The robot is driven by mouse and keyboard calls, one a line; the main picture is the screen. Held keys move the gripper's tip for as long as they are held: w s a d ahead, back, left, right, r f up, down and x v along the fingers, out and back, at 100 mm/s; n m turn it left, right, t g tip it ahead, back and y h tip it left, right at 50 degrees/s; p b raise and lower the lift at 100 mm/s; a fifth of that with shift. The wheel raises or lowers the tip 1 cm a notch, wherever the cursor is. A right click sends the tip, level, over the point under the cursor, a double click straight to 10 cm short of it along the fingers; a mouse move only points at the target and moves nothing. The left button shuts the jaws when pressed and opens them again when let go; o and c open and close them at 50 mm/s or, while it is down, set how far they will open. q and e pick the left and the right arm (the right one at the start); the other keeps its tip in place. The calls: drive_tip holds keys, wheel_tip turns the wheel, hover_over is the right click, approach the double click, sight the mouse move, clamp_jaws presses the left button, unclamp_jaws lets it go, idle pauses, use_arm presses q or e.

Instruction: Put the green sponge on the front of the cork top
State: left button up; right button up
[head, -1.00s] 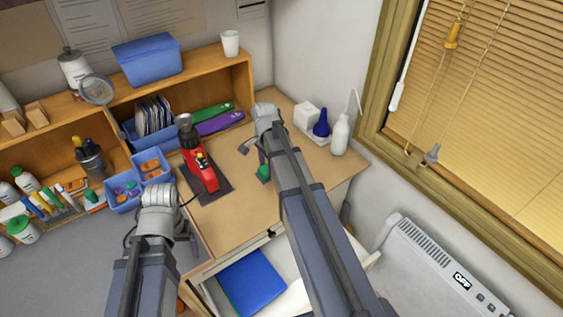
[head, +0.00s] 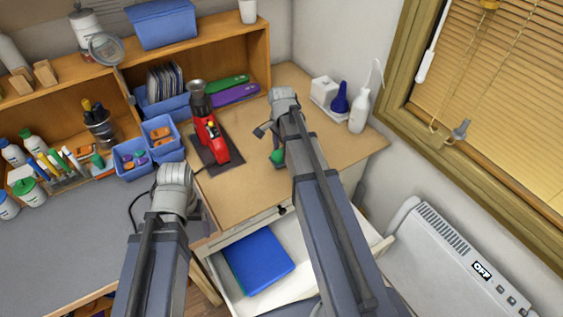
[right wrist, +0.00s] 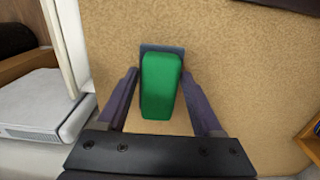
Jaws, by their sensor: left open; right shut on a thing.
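The green sponge (head: 277,157) is between the fingers of my right gripper (head: 268,143), over the cork top (head: 240,195), to the right of the red heat tool. In the right wrist view the sponge (right wrist: 160,85) sits between both dark fingers of my right gripper (right wrist: 162,100), with the cork top (right wrist: 240,85) behind it. I cannot tell whether the sponge touches the cork. My left gripper (head: 190,208) is at the left end of the cork top, empty as far as I see; its fingers are mostly hidden by its wrist.
The red heat tool (head: 207,135) stands on a dark mat (head: 222,165). An open drawer (head: 300,275) with a blue sheet (head: 258,262) is below the front edge. The front of the cork is clear.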

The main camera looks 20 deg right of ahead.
sight(281, 159)
wheel_tip(281, 159, down, 4)
drive_tip(key=b, duration=0.3)
drive_tip(key=shift+r, duration=0.3)
drive_tip(key=shift+f, duration=0.15)
drive_tip(key=o, duration=1.2)
wheel_tip(281, 159, up, 12)
drive_tip(key=p, duration=1.2)
drive_tip(key=shift+r, duration=0.2)
drive_tip(key=shift+f, duration=0.15)
